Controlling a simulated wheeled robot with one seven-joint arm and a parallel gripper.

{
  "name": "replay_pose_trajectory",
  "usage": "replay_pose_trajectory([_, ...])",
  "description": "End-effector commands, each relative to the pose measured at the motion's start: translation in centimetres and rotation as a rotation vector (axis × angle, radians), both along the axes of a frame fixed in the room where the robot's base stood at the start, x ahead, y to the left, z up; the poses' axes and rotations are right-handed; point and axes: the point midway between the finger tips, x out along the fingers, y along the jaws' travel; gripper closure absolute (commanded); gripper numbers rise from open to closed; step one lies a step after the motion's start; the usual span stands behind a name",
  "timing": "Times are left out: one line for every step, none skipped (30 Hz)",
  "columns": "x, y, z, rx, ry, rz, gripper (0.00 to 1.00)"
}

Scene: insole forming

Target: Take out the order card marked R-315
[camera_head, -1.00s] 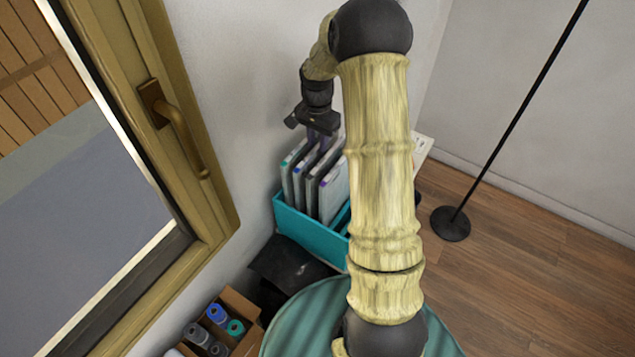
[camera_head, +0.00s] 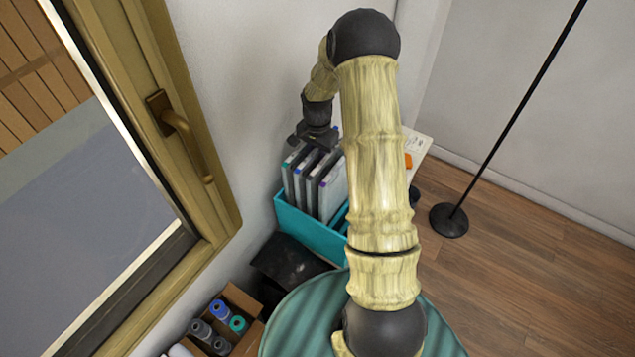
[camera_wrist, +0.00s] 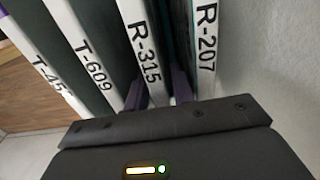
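The order card R-315 (camera_wrist: 148,50) stands upright in a row of white-spined cards, its black label readable in the wrist view. My gripper (camera_wrist: 158,92) has its dark purple fingers on either side of this card's spine, with a little spread between them; firm contact does not show. In the head view my gripper (camera_head: 316,140) is just above the cards, its fingers hidden among them. Card R-207 (camera_wrist: 207,45) is beside R-315 on the right. Card T-609 (camera_wrist: 90,60) and a partly cut-off T-45 card (camera_wrist: 45,70) are on the left.
The cards stand in a teal holder (camera_head: 310,231) close to the white wall. A window with a brass handle (camera_head: 180,130) is at left. A box of bottles (camera_head: 232,298), a round green surface (camera_head: 300,320) and a black lamp base (camera_head: 449,220) are nearby.

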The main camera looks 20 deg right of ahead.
Motion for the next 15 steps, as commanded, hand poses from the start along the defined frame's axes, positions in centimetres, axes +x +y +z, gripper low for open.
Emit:
replay_pose_trajectory([0.01, 0.03, 0.02, 0.000, 0.000, 0.001, 0.75])
replay_pose_trajectory([0.01, 0.03, 0.02, 0.000, 0.000, 0.001, 0.75])
replay_pose_trajectory([0.02, 0.05, 0.02, 0.000, 0.000, 0.001, 0.77])
replay_pose_trajectory([0.02, 0.05, 0.02, 0.000, 0.000, 0.001, 0.83])
replay_pose_trajectory([0.01, 0.06, 0.02, 0.000, 0.000, 0.001, 0.89])
replay_pose_trajectory([0.02, 0.06, 0.02, 0.000, 0.000, 0.001, 0.97])
replay_pose_trajectory([0.02, 0.06, 0.03, 0.000, 0.000, 0.001, 1.00])
replay_pose_trajectory([0.03, 0.07, 0.03, 0.000, 0.000, 0.001, 1.00])
replay_pose_trajectory([0.02, 0.07, 0.03, 0.000, 0.000, 0.001, 1.00])
replay_pose_trajectory([0.02, 0.07, 0.03, 0.000, 0.000, 0.001, 1.00])
replay_pose_trajectory([0.04, 0.07, 0.05, 0.000, 0.000, 0.001, 1.00])
replay_pose_trajectory([0.04, 0.08, 0.06, -0.001, -0.001, 0.001, 1.00])
replay_pose_trajectory([0.04, 0.08, 0.06, -0.001, -0.001, 0.002, 1.00])
replay_pose_trajectory([0.04, 0.08, 0.06, -0.001, -0.001, 0.002, 1.00])
replay_pose_trajectory([0.04, 0.08, 0.06, -0.001, -0.001, 0.002, 1.00])
